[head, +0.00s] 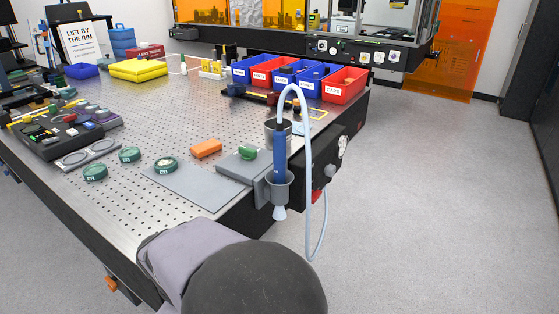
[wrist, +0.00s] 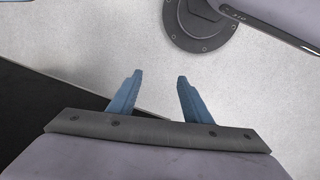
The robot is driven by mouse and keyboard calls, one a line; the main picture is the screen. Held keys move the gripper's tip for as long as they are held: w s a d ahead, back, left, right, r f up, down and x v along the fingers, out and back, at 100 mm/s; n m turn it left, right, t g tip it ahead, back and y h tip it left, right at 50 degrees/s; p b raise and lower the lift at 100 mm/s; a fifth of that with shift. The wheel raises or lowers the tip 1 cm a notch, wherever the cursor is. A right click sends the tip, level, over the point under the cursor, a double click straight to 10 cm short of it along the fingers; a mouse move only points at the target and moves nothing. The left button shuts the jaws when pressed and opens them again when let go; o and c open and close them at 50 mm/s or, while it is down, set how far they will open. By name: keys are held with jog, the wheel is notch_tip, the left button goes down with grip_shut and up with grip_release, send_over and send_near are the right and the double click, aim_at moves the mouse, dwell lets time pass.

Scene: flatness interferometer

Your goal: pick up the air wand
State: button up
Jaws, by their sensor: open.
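The air wand (head: 279,158) is a blue upright handle with a light blue hose looping up from its top and down its right side. It sits in a grey cup-like holder (head: 270,191) at the table's right front edge, with a pale nozzle showing below. My gripper (wrist: 154,82) shows in the wrist view with its two blue fingers apart and nothing between them. The wand is not in the wrist view. My gripper's fingers do not show in the head view, so their distance from the wand cannot be told.
The perforated metal table (head: 150,115) carries green-rimmed discs (head: 166,165), an orange block (head: 206,148) and a grey plate with a green knob (head: 249,153). Red and blue bins (head: 345,86) stand at the back right. Open floor (head: 430,200) lies right of the table.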

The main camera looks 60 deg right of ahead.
jog(key=d+r+p, duration=0.2)
jog(key=d+r, duration=0.2)
jog(key=m+p, duration=1)
jog(key=p, duration=1.4)
send_near(278, 123)
notch_tip(278, 123, down, 5)
jog(key=s, duration=0.2)
jog(key=shift+n+t+y, duration=0.4)
jog(key=shift+n+y, duration=0.1)
jog(key=shift+y, duration=0.3)
jog(key=f, duration=0.1)
jog(key=w+d+f, duration=0.1)
jog(key=f+p, duration=0.1)
jog(key=f, duration=0.1)
jog(key=shift+w+d, duration=0.2)
jog(key=shift+w+a+f, duration=0.1)
jog(key=shift+f, duration=0.15)
jog(key=shift+f+p, duration=0.4)
jog(key=shift+f, duration=0.65)
jog(key=shift+d+f+p, duration=0.15)
jog(key=shift+f+p, duration=0.45)
jog(key=shift+f, duration=0.35)
jog(key=shift+d+f+p, duration=0.15)
jog(key=shift+f+p, duration=0.4)
jog(key=shift+f, duration=1.05)
jog(key=shift+c, duration=0.4)
